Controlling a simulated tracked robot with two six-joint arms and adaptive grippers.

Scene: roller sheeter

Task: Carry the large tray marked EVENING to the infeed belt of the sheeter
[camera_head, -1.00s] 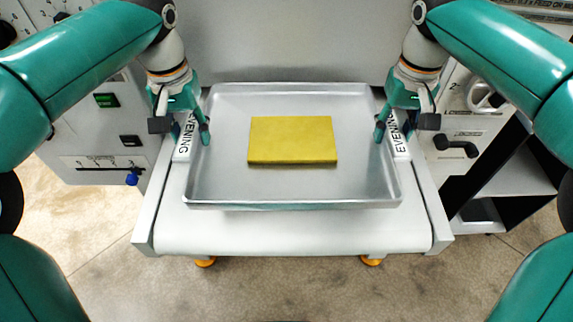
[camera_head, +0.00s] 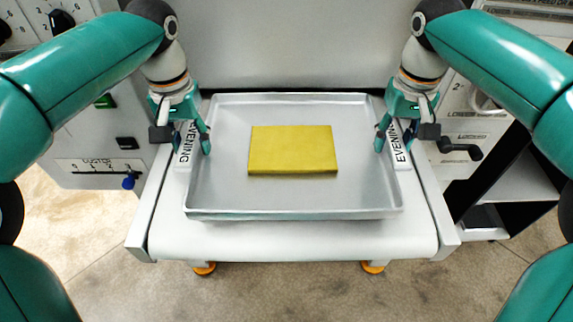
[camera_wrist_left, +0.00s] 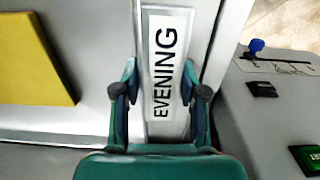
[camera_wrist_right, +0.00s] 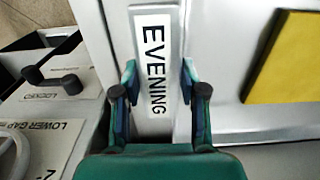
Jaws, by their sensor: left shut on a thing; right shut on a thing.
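The large silver tray (camera_head: 290,212) lies over the pale infeed belt (camera_head: 300,240) of the sheeter, with a yellow slab (camera_head: 293,150) inside it. I cannot tell whether it touches the belt. EVENING labels mark its left (camera_head: 186,143) and right (camera_head: 399,141) sides; they also show in the left wrist view (camera_wrist_left: 165,65) and right wrist view (camera_wrist_right: 155,60). My left gripper (camera_head: 190,142) is shut on the tray's left side. My right gripper (camera_head: 392,142) is shut on its right side. The fingertips straddle each label strip.
A grey panel with a blue-knobbed slider (camera_head: 128,182) stands left of the belt. A panel with a black lever (camera_head: 460,148) stands to the right, beside an open dark shelf (camera_head: 510,195). The sheeter's upright face (camera_head: 290,45) rises behind the tray.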

